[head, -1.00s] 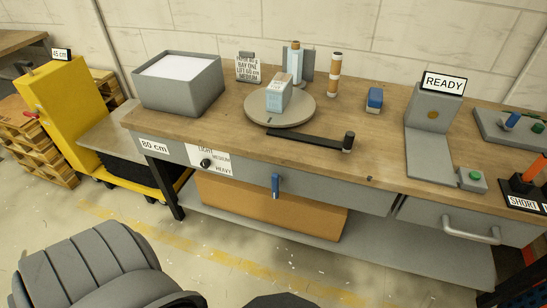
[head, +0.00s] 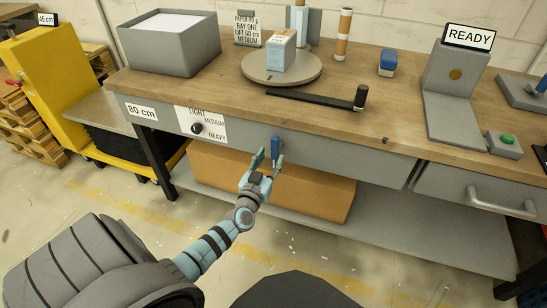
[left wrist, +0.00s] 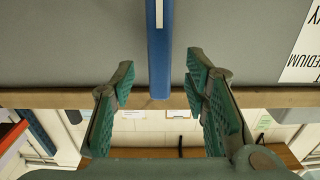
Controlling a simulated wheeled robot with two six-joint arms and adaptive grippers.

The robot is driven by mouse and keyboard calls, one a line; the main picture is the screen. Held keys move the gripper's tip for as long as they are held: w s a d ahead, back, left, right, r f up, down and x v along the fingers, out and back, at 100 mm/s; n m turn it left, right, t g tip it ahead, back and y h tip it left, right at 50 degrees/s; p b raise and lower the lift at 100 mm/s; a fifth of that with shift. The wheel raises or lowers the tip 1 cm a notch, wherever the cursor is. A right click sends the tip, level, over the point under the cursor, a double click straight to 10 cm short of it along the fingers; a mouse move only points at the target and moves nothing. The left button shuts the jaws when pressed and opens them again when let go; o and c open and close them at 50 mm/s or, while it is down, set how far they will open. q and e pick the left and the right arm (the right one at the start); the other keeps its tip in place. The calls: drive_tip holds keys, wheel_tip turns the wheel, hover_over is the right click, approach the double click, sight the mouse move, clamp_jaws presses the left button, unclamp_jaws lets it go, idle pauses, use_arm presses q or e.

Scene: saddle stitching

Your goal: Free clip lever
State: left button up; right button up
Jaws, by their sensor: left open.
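The clip lever, a slim blue handle (head: 276,148), hangs upright on the grey front face of the workbench (head: 345,158). My left gripper (head: 269,162) is open just below and in front of it in the head view. In the left wrist view the blue lever (left wrist: 159,50) stands between the two green-padded fingers, with a gap on each side. My left gripper (left wrist: 160,85) is empty there, and no finger touches the lever. My right gripper is not in view.
A dial (head: 197,128) with a weight label is left of the lever. On the bench are a grey paper bin (head: 170,50), a round turntable (head: 308,72), a black long-armed tool (head: 310,100) and a READY stand (head: 450,105). A cardboard box (head: 300,195) sits below.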

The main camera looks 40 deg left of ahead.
sight(274, 152)
use_arm(q)
drive_tip(key=b+x, duration=0.1)
drive_tip(key=x, duration=0.2)
drive_tip(key=shift+f, duration=0.15)
drive_tip(key=shift+w+a, duration=0.1)
drive_tip(key=shift+w, duration=0.3)
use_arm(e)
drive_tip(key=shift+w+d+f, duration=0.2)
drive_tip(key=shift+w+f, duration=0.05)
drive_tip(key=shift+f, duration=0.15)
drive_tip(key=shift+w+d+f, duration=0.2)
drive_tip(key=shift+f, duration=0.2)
use_arm(q)
clamp_jaws()
